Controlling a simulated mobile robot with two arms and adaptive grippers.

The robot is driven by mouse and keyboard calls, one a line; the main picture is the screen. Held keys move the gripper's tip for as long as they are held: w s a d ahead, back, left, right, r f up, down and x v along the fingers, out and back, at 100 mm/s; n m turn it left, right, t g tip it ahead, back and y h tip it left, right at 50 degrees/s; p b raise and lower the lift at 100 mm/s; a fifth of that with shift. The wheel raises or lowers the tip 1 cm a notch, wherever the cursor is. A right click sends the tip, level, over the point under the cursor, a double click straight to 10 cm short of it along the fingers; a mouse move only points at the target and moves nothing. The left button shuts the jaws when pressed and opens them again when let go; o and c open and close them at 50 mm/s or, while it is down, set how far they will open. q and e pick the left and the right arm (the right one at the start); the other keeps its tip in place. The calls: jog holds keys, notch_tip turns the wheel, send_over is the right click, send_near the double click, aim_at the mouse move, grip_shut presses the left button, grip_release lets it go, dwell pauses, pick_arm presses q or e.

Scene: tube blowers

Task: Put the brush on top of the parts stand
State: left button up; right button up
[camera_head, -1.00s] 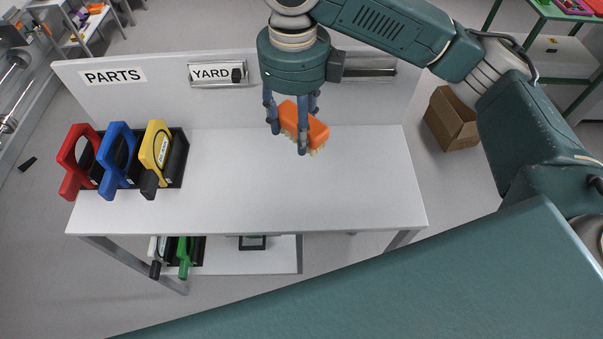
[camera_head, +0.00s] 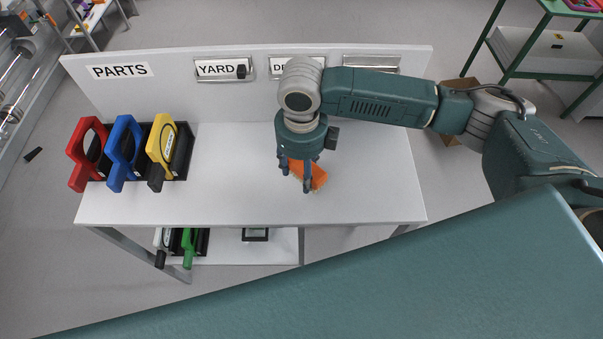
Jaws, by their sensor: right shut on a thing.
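The orange brush (camera_head: 318,178) is between the fingers of my right gripper (camera_head: 297,180), which is shut on it. The gripper points down over the right-middle part of the white top of the parts stand (camera_head: 235,195). The brush is at or just above the top; I cannot tell whether it touches. The fingers hide part of the brush. The stand's back panel carries a PARTS label (camera_head: 120,71). My left gripper is not in view.
Red (camera_head: 82,155), blue (camera_head: 122,150) and yellow (camera_head: 161,150) tube blowers stand in black holders at the top's left end. A lower shelf (camera_head: 275,250) holds a green one (camera_head: 189,245). The top around the brush is clear. A cardboard box (camera_head: 455,85) is behind, right.

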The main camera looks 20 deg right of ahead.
aim_at(302, 168)
notch_tip(302, 168, down, 3)
jog(key=shift+r, duration=0.2)
jog(key=o, duration=1)
notch_tip(302, 168, up, 12)
jog(key=shift+r+b, duration=0.1)
jog(key=shift+b, duration=0.55)
jog(key=shift+s, duration=0.15)
